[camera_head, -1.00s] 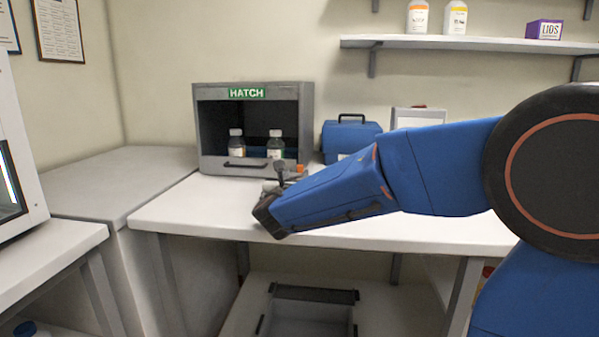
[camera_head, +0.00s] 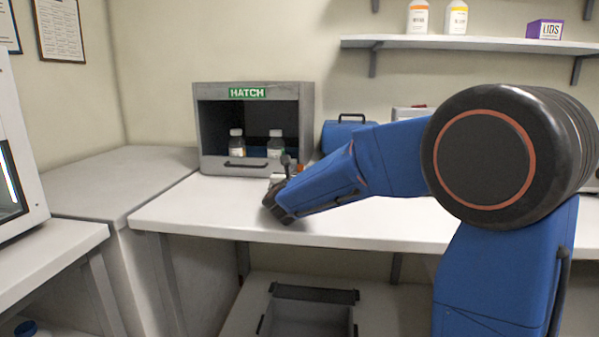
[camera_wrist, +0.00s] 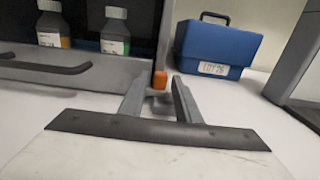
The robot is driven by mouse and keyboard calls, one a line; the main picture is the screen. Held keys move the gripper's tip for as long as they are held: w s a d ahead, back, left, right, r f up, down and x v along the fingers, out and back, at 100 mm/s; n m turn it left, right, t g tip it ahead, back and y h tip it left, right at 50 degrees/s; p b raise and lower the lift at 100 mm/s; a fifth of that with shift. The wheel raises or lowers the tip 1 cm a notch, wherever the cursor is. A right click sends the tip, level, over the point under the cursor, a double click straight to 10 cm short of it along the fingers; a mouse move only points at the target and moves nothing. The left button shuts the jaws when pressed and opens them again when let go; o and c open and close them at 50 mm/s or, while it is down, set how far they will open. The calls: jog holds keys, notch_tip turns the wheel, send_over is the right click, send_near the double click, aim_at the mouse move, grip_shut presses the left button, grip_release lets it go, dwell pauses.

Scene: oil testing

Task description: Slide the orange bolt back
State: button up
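The orange bolt (camera_wrist: 159,80) is a short upright knob at the right front edge of the grey hatch (camera_wrist: 90,82). In the head view, a small bit of the bolt (camera_head: 300,168) shows beside my wrist. My gripper (camera_wrist: 160,88) is open, with one finger on each side of the bolt in the wrist picture. I cannot tell whether either finger touches it. The hatch also shows in the head view (camera_head: 305,120), with its low front panel raised and a black handle (camera_wrist: 45,67) on that panel.
Two bottles with white labels, a left one (camera_wrist: 53,28) and a right one (camera_wrist: 115,35), stand inside the hatch. A blue case (camera_wrist: 212,48) stands right of the hatch. The white table top (camera_head: 400,228) in front is clear. A grey bin (camera_head: 310,318) sits below.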

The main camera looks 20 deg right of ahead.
grip_shut()
jog(key=shift+s+d, duration=0.25)
jog(key=shift+d, duration=0.35)
jog(key=shift+s+d, duration=0.3)
jog(key=shift+d, duration=0.3)
jog(key=shift+s+d, duration=0.25)
jog(key=shift+d, duration=0.35)
jog(key=shift+o, duration=1.5)
grip_release()
jog(key=shift+d, duration=0.1)
jog(key=shift+s, duration=0.1)
jog(key=v, duration=1.7)
jog(key=shift+s, duration=0.2)
